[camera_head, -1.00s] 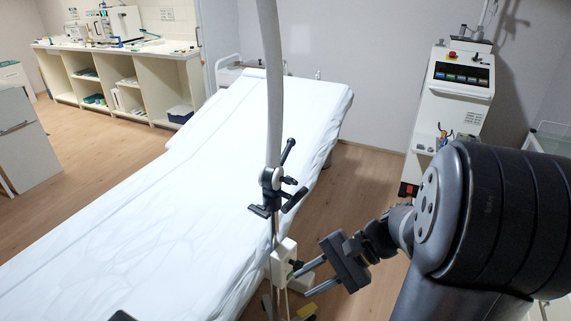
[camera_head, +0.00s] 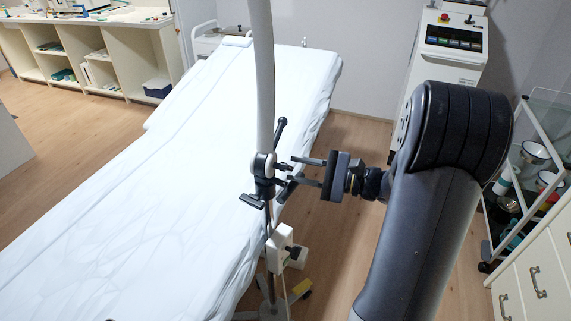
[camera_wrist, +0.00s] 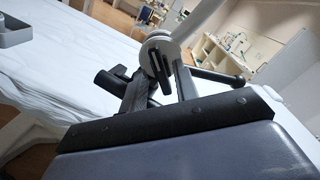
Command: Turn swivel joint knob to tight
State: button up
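The swivel joint (camera_head: 262,166) is a pale clamp body with black handles on an upright pole, beside the couch. Its small black knob (camera_head: 284,167) points right, toward my gripper. My gripper (camera_head: 293,170) is open, its two fingers reaching left at the knob's height. In the wrist view the swivel joint (camera_wrist: 158,42) stands just beyond the fingertips, and the dark knob (camera_wrist: 160,66) shows between the fingers. I cannot tell whether either finger touches it. One black lever (camera_head: 280,130) rises from the joint, and another handle (camera_head: 252,201) sticks out low left.
The white-sheeted couch (camera_head: 170,190) lies left of and behind the pole. A white box (camera_head: 279,248) is on the pole below the joint. A machine with a screen (camera_head: 452,40) stands at the back right. A cart (camera_head: 520,160) and drawers (camera_head: 540,270) are at the right.

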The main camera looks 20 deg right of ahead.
aim_at(291, 169)
jog(key=shift+x, duration=1.85)
jog(key=shift+c, duration=0.2)
grip_shut()
